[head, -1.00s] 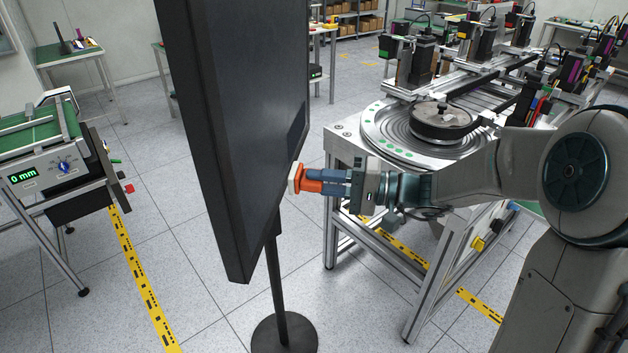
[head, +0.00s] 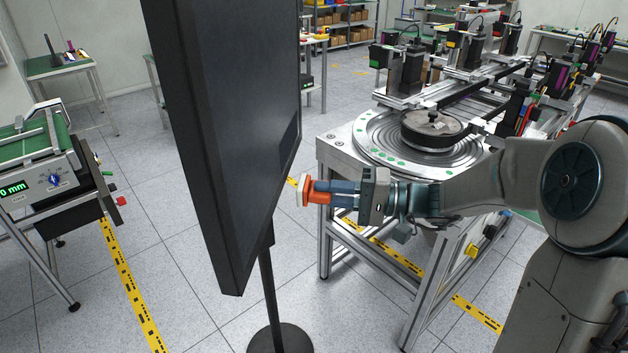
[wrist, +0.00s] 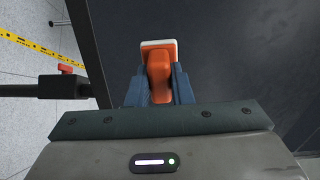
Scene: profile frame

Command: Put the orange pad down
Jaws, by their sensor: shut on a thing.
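The orange pad (head: 318,192) has an orange handle and a white face plate that points left, toward the dark panel. It also shows in the wrist view (wrist: 159,76), with the white plate at its far end. My gripper (head: 335,192) is shut on its orange handle, one blue-grey finger on each side. The pad is held up in the air, clear of the floor. In the head view the white plate is beside the right edge of the tall dark panel (head: 225,130); a gap shows there. The wrist view has the panel behind the pad.
The panel stands on a thin pole with a round base (head: 280,340). A metal machine table with a round turntable (head: 375,140) is behind and right of my gripper. A bench with a "0 mm" readout (head: 35,185) is at left. Yellow tape (head: 130,290) crosses open floor.

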